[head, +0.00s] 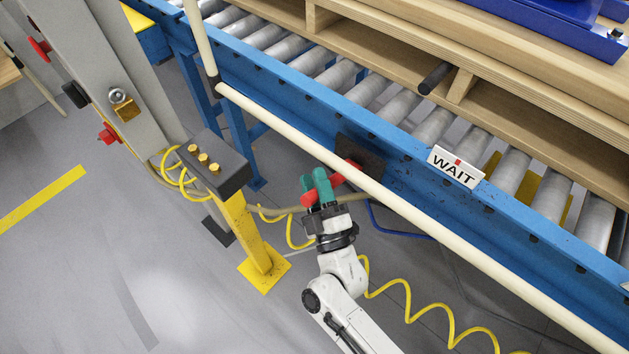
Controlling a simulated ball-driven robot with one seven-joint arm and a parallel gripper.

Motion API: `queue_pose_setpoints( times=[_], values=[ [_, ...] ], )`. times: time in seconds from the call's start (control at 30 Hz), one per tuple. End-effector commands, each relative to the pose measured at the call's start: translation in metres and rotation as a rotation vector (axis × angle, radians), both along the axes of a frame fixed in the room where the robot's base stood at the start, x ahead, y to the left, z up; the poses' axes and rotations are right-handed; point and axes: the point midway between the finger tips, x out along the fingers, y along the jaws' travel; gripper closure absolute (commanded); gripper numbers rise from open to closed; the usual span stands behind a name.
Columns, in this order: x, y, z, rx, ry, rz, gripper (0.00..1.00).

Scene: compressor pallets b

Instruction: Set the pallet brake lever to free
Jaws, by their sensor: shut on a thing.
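The fingers hide part of the lever. The lever slants down to the left in the picture. No free or brake marking on the plate is readable from here.
The cream rail (420,221) runs close above my gripper. A white WAIT sign (455,167) sits on the conveyor frame (260,86). A yellow post with a dark button box (215,164) stands left. Coiled yellow hoses (410,305) hang nearby. Floor at lower left is clear.

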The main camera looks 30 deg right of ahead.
Motion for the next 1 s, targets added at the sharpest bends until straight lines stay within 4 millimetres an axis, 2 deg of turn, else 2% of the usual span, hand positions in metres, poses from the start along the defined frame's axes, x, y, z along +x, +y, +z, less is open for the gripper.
queue_pose_setpoints(
  times=[0.23,0.27,0.47,0.77,0.87,1.0],
  values=[
    [0.001,-0.002,0.002,0.003,-0.007,-0.002,1.0],
    [0.001,-0.002,0.003,0.003,-0.007,-0.002,0.64],
    [0.0,-0.001,0.002,0.002,-0.005,-0.002,0.45],
    [-0.003,0.0,-0.001,0.001,-0.002,-0.001,0.45],
    [-0.012,0.003,-0.006,0.0,0.001,0.0,0.45],
    [-0.035,0.008,-0.017,0.002,0.002,0.0,0.45]
  ],
)
